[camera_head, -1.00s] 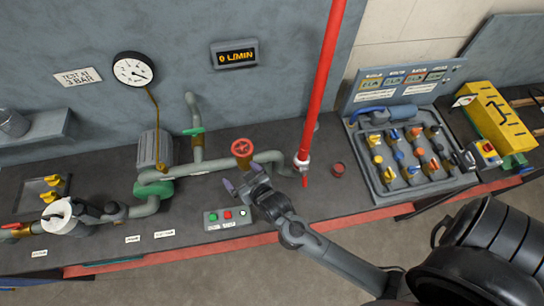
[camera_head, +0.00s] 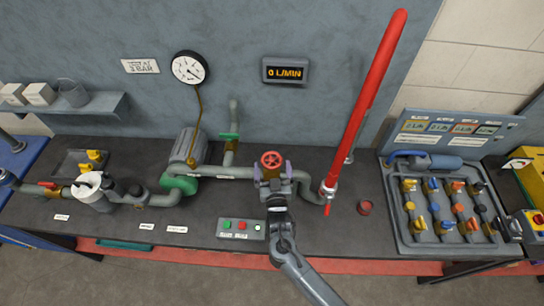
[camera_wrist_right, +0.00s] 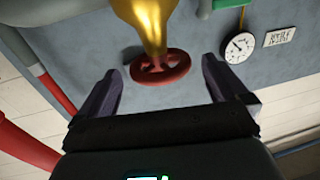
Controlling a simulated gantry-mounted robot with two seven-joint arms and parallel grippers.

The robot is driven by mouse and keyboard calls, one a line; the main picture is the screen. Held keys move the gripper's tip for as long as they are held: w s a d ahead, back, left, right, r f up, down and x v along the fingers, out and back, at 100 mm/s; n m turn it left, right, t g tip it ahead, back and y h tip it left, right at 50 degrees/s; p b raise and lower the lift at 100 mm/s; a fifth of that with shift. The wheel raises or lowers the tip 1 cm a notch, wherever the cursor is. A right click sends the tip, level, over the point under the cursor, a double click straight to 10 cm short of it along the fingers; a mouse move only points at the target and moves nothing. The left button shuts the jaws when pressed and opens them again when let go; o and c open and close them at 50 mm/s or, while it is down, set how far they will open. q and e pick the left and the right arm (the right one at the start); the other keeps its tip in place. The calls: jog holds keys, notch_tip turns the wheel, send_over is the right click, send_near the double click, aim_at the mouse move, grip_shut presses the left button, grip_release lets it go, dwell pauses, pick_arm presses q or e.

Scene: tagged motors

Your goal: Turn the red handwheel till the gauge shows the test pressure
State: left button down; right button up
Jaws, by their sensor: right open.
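The red handwheel (camera_head: 272,161) sits on a valve on the grey pipe, in the middle of the bench. My right gripper (camera_head: 273,172) is open at the valve, its fingers on either side just below the wheel in the head view. In the right wrist view the handwheel (camera_wrist_right: 160,66) lies ahead, between and beyond the open fingertips (camera_wrist_right: 160,88), with a gap to each. The round white gauge (camera_head: 190,67) hangs on the wall; its needle is too small to read. The sign (camera_head: 140,66) beside it reads 3 BAR. My left gripper is not in view.
A red pole (camera_head: 366,100) leans right of the valve. A button box (camera_head: 242,229) lies on the bench front. A display (camera_head: 285,71) reads 0 L/MIN. A tray of coloured valves (camera_head: 440,210) stands right, a green pump (camera_head: 181,184) left.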

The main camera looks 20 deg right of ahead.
aim_at(272, 156)
jog(key=shift+x, duration=2.55)
jog(key=c, duration=0.9)
jog(key=shift+c, duration=0.2)
jog(key=shift+n+y, duration=0.3)
jog(key=shift+y, duration=0.2)
